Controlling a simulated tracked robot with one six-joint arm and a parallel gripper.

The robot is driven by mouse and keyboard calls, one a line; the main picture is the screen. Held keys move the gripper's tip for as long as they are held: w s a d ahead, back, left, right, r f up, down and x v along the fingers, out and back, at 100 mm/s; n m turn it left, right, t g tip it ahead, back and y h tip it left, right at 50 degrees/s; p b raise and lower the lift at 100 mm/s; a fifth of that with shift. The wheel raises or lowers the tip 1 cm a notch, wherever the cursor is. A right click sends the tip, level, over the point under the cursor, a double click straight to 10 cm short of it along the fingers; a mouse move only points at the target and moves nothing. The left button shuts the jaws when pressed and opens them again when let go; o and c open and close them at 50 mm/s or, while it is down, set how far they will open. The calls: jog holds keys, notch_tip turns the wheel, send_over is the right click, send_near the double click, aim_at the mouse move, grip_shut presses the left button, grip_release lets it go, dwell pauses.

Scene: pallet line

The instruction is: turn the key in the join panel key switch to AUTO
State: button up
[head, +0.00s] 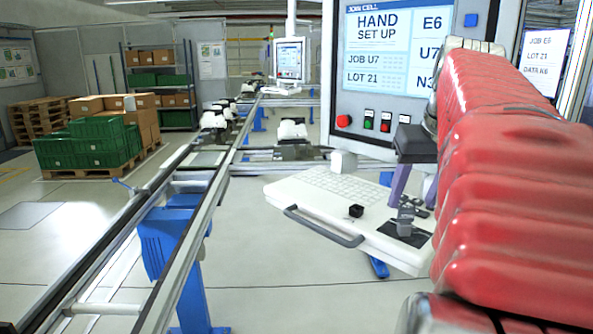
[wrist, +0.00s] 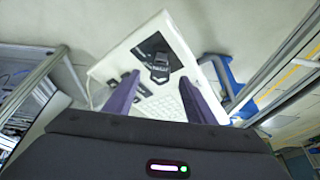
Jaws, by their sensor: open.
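The join panel's screen (head: 383,45) reads "HAND SET UP". A white keyboard shelf (head: 330,215) juts out below it. At the shelf's right end is a dark plate (head: 408,236) with an upright grey piece (head: 405,213) on it, which looks like the key switch and key. In the wrist view a dark switch-like piece (wrist: 158,66) stands on its plate beyond my fingertips. Its markings are too small to read. My gripper (head: 412,192) is open, its purple fingers above the shelf's right end. In the wrist view the fingers (wrist: 160,75) show apart, with nothing gripped between them.
A small black block (head: 356,211) stands on the shelf near its grey handle (head: 322,228). A red stop button (head: 344,120) is on the panel front. A conveyor rail (head: 190,220) runs along the left. Green crates (head: 85,145) stand farther back.

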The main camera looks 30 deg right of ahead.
aim_at(408, 209)
jog(key=shift+x, duration=2.7)
jog(key=shift+c, duration=0.5)
jog(key=c, duration=1)
